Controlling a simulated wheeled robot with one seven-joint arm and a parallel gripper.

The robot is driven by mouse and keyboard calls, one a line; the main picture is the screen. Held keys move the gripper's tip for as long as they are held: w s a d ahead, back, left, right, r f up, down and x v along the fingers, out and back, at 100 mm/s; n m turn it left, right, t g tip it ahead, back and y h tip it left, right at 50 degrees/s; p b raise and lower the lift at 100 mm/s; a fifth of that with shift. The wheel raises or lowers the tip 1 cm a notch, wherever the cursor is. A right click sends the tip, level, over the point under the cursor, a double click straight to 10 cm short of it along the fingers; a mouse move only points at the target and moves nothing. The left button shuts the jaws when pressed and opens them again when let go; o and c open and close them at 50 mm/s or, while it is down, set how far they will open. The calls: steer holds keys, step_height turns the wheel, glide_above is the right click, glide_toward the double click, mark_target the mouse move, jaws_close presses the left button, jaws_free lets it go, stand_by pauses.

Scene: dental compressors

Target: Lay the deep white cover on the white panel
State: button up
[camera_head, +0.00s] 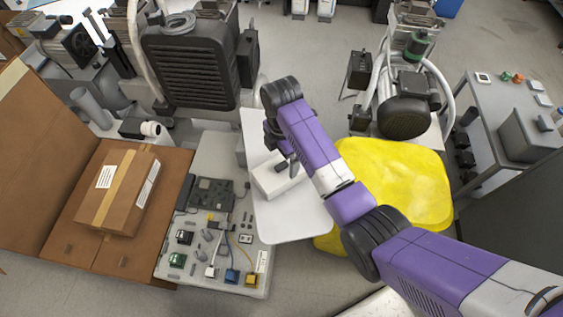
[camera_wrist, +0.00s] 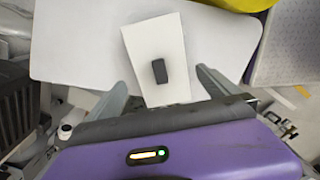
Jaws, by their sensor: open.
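The white panel (camera_head: 300,220) is a flat, rounded-corner board in the middle of the head view; it also fills the upper part of the wrist view (camera_wrist: 80,50). The deep white cover (camera_head: 272,184) is a small white block-like piece that appears to rest on the panel. In the wrist view the cover (camera_wrist: 145,45) shows a pale face with a dark block on it. My gripper (camera_wrist: 161,80) is open, its fingers spread to either side of the cover's near end, with no grip visible. In the head view my arm hides part of the cover and panel.
A grey board with electronic parts (camera_head: 205,225) lies just left of the panel. A brown carton (camera_head: 118,190) sits in an open cardboard box further left. A yellow sheet (camera_head: 395,180) lies to the right. Compressors (camera_head: 190,65) stand behind; a grey table (camera_head: 490,110) is at right.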

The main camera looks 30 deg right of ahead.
steer(key=shift+r+p, duration=0.3)
steer(key=shift+r, duration=1.7)
